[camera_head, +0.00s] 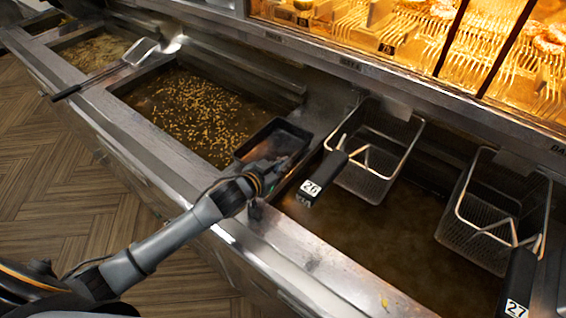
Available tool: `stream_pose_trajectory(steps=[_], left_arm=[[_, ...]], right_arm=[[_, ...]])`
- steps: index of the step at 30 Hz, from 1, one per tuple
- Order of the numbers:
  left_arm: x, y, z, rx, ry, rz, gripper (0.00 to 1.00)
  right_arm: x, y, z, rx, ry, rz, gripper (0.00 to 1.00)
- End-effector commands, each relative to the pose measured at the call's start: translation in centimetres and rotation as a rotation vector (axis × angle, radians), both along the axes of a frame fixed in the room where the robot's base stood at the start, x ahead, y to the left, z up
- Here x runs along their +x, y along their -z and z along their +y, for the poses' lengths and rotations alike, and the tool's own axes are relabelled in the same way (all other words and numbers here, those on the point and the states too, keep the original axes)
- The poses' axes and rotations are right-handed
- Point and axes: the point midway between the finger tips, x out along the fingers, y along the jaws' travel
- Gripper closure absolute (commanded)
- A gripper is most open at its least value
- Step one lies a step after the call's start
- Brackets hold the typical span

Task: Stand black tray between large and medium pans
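The black tray (285,138) is a shallow rectangular pan near the middle of the head view. It is over the divider and the right end of the middle vat (165,105), with its open side up. I cannot tell whether it rests on the metal or is held up. My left gripper (271,170) is at the tray's near right edge and overlaps it in the picture. Its fingertips are small and dark against the tray, so their closure is unclear. The larger vat (345,240) with dark oil lies to the right. My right gripper is not in view.
Fryer basket 26 (372,165) hangs just right of the tray, and basket 27 (480,230) is further right. A strainer (138,52) lies across the left divider, beside another vat (95,52). A lit food display (400,35) runs behind. The wooden floor (60,190) is clear.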

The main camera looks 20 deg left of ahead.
Motion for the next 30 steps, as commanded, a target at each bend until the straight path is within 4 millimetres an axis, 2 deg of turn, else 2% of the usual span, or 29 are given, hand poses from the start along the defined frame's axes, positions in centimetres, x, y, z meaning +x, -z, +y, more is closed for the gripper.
stream_pose_trajectory(steps=[3,7,8,17,21,23,30], left_arm=[[0.0,0.0,0.0,0.000,0.001,-0.002,1.00],[0.0,0.1,0.0,0.000,0.000,0.000,0.73],[0.0,0.1,0.0,0.000,0.000,0.000,0.72],[0.0,-0.1,0.0,0.000,0.000,0.000,0.72],[0.0,-1.6,0.0,-0.001,0.001,-0.002,0.72],[-0.9,-1.2,0.3,-0.001,0.000,0.003,0.72],[-5.1,-3.0,1.6,0.000,0.001,0.002,0.72]], right_arm=[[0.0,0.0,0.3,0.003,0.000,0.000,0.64],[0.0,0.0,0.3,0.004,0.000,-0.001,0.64],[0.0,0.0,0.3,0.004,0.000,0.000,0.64],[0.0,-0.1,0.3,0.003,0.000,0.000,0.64],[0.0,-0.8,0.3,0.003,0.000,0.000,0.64],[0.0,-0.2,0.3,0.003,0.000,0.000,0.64],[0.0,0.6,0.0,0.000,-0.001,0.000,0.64]])
